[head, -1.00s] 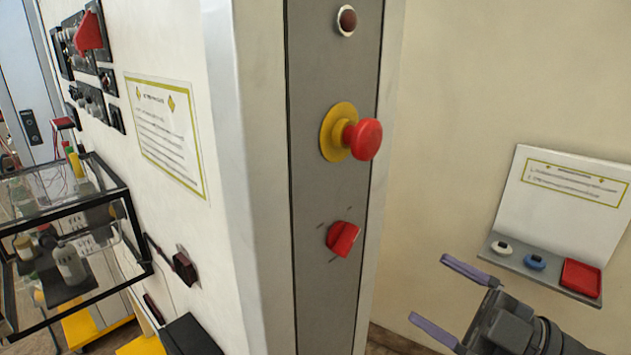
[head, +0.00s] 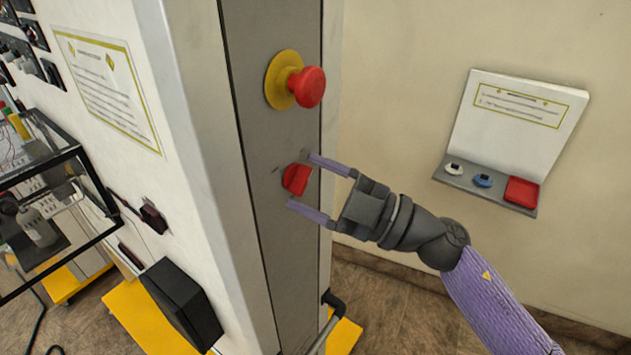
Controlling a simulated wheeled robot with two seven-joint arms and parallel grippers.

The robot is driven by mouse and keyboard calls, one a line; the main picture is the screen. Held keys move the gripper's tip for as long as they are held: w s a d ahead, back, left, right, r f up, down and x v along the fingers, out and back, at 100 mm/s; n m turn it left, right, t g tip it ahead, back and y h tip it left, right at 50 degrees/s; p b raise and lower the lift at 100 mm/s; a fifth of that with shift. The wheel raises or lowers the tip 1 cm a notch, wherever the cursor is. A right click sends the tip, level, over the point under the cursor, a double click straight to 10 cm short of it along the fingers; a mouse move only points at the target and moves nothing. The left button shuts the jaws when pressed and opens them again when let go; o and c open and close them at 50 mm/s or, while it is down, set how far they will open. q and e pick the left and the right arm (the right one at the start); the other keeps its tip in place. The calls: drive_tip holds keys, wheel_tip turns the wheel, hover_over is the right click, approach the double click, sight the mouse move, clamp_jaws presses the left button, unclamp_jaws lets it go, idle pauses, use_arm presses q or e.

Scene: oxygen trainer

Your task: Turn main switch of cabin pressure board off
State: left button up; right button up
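The red rotary switch (head: 296,179) sits on the dark grey panel (head: 262,215) of the board, below the red emergency button (head: 308,87) on its yellow base. My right gripper (head: 301,181) is open at the switch, with one purple finger above it and one below it. The fingertips appear level with the knob's edges; I cannot tell whether they touch it. My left gripper is not in view.
A wall shelf (head: 484,186) with small white and blue items and a red tray is at the right. A notice (head: 108,88), a black box (head: 180,305) and a glass case (head: 40,190) are at the left.

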clamp_jaws()
drive_tip(key=shift+n, duration=0.4)
drive_tip(key=n+g, duration=0.1)
drive_tip(key=n+h+p, duration=0.1)
drive_tip(key=n, duration=0.1)
drive_tip(key=n+g+p, duration=0.1)
drive_tip(key=n, duration=0.1)
drive_tip(key=shift+r+g, duration=0.25)
drive_tip(key=shift+g, duration=0.05)
drive_tip(key=n+h+p, duration=0.2)
drive_tip(key=n, duration=0.2)
drive_tip(key=shift+r+n, duration=0.15)
drive_tip(key=shift+n, duration=0.25)
drive_tip(key=n+p, duration=0.1)
drive_tip(key=n, duration=0.1)
drive_tip(key=n+h+p, duration=0.1)
drive_tip(key=p, duration=0.1)
drive_tip(key=shift+r+n+h, duration=0.15)
drive_tip(key=shift+n+h, duration=0.15)
drive_tip(key=shift+n, duration=0.1)
drive_tip(key=shift+n+h+p, duration=0.7)
drive_tip(key=shift+n+p, duration=0.55)
drive_tip(key=shift+n, duration=0.05)
